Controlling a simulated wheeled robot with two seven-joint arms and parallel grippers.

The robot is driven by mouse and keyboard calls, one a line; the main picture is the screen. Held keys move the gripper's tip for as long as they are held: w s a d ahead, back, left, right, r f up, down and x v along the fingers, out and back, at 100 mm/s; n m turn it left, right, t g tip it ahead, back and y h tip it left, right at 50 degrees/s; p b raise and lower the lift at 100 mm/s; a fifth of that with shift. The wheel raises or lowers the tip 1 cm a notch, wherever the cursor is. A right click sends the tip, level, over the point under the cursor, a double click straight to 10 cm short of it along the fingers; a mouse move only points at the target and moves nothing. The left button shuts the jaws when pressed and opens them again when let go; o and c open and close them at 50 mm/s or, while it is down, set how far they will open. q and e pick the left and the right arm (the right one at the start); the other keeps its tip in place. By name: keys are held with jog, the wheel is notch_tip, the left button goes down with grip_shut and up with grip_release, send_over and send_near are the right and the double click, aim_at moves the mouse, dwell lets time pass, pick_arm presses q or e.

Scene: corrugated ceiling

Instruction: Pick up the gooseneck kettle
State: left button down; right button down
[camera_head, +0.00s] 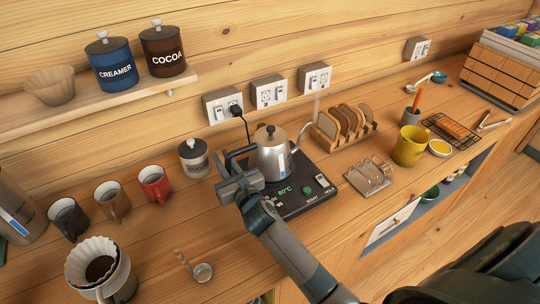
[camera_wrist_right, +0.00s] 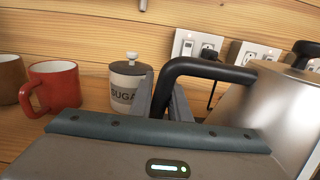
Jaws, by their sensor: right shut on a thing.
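The gooseneck kettle (camera_head: 271,158) is silver with a dark lid and a black handle. It appears to stand upright on its black heating base (camera_head: 300,200), whose display reads 80°C. Its thin spout points to the right in the head view. My right gripper (camera_head: 240,185) reaches the kettle's left side. In the right wrist view my right gripper (camera_wrist_right: 165,98) is shut on the black handle (camera_wrist_right: 210,67), with the silver kettle body (camera_wrist_right: 265,105) to the right. My left gripper is not in view.
A sugar jar (camera_head: 194,158) stands just left of the kettle, and a red mug (camera_head: 155,184) further left. A toast rack with bread (camera_head: 345,125) is close to the spout. A wire rack (camera_head: 369,177) and yellow mug (camera_head: 409,146) stand to the right. A power cord (camera_head: 245,127) runs behind.

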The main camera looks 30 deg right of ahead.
dwell(0.9)
jog(key=shift+d+r, duration=0.1)
jog(key=shift+r, duration=0.1)
jog(key=shift+w+r, duration=0.1)
notch_tip(320, 180, up, 11)
jog(key=b, duration=0.3)
send_over(259, 138)
jog(key=s+a, duration=0.2)
jog(key=s, duration=0.3)
jog(key=shift+s+a, duration=0.15)
jog(key=shift+a, duration=0.05)
jog(key=shift+f, duration=0.2)
